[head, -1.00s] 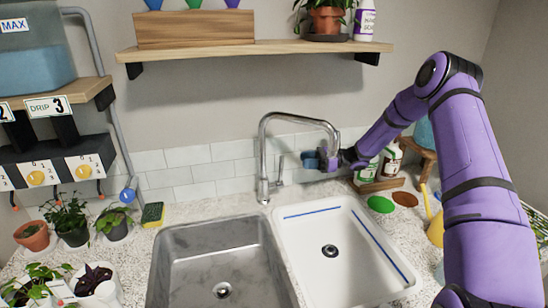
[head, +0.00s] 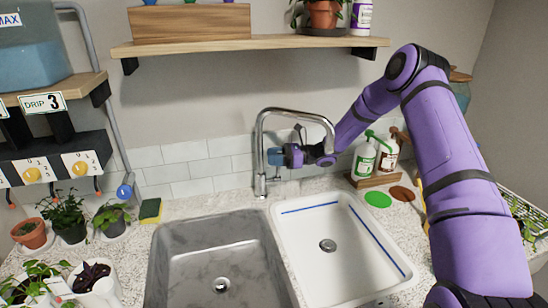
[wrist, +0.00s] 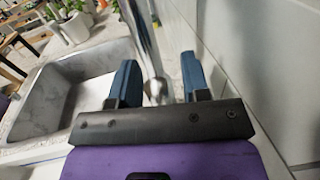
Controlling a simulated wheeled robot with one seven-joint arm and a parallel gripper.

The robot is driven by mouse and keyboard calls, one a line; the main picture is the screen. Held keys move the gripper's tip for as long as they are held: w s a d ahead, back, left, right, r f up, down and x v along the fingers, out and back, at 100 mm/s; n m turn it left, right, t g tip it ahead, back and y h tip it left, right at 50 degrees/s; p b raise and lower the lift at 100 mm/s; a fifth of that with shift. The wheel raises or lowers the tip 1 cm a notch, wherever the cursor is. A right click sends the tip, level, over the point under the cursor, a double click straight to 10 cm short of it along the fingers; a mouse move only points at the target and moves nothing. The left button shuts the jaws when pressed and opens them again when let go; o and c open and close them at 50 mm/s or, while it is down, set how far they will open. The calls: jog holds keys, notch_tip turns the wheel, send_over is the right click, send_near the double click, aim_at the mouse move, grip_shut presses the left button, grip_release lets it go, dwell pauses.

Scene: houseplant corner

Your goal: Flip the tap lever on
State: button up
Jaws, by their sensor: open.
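The chrome tap (head: 259,150) stands upright behind the two sinks, with its spout arching to the right. Its lever (head: 275,178) is a short piece on the right side of the tap's base, partly hidden by my gripper. My gripper (head: 274,157) is open beside the tap's column, just right of it and above the lever. In the wrist view the blue fingers of my gripper (wrist: 158,75) stand apart, and the tap (wrist: 143,35) shows beyond and between them. I cannot tell whether a finger touches the lever.
A steel sink (head: 215,255) and a white sink (head: 340,250) lie in front of the tap. A tiled wall (head: 185,170) is close behind. A wooden shelf (head: 240,47) hangs above.

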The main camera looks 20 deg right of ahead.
grip_shut()
jog(key=s+f+n+y, duration=0.1)
jog(key=s+f+n, duration=0.1)
jog(key=s+n, duration=0.4)
jog(key=shift+s+n+y, duration=0.2)
jog(key=shift+n+y, duration=0.1)
jog(key=shift+n, duration=1)
jog(key=shift+s+f, duration=0.1)
jog(key=shift+f, duration=0.05)
grip_release()
